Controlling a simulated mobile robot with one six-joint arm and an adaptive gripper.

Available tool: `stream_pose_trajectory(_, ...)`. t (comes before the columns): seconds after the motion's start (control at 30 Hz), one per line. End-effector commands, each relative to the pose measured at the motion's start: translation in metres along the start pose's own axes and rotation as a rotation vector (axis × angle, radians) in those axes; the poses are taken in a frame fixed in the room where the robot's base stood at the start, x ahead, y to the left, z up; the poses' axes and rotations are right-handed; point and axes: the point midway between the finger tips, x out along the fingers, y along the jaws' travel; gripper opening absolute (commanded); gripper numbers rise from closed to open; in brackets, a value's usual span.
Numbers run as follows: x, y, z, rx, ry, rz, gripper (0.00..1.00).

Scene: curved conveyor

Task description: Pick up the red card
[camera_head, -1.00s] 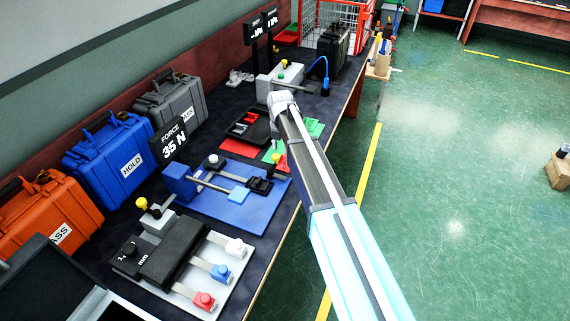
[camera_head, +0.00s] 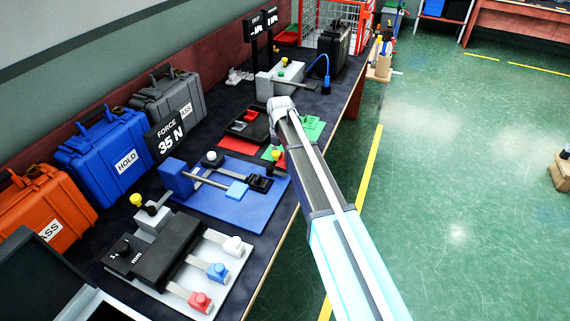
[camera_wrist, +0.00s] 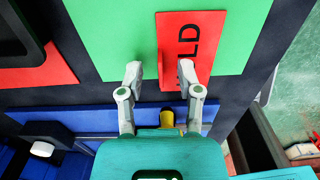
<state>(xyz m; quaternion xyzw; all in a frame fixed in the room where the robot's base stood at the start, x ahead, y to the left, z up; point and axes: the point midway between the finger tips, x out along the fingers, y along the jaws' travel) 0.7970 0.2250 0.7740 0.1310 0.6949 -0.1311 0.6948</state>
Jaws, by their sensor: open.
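The red card (camera_wrist: 206,62) with black lettering, partly readable as "LD", lies on a green sheet (camera_wrist: 110,35) in the wrist view. My gripper (camera_wrist: 160,74) is open and points at the card's lower part. The right fingertip overlaps the card in the picture, and the left fingertip is left of its edge, over the green. I cannot tell the height of the fingertips above the card.
A yellow knob (camera_wrist: 167,117) shows just below the fingers in the wrist view. A red sheet (camera_head: 236,147) with a black tray (camera_head: 247,126) lies to the left. A blue board (camera_head: 225,210) with a fixture is nearer. Cases line the wall; the green floor at right is mostly open.

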Motion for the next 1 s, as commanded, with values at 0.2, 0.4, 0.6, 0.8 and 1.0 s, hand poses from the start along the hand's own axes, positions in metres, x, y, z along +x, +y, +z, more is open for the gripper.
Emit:
stream_pose_trajectory(0.2, 0.0078, -0.0002, 0.0001, 0.000, 0.000, 0.000, 0.46)
stream_pose_trajectory(0.4, 0.0072, -0.0003, 0.0002, 0.000, 0.000, 0.000, 0.46)
stream_pose_trajectory(0.6, 0.0072, -0.0003, 0.0003, 0.000, 0.000, 0.000, 0.46)
stream_pose_trajectory(0.8, 0.0072, -0.0004, 0.0003, 0.000, 0.000, 0.000, 0.40)
stream_pose_trajectory(1.0, 0.0072, -0.0004, 0.0003, 0.001, 0.000, 0.000, 0.03)
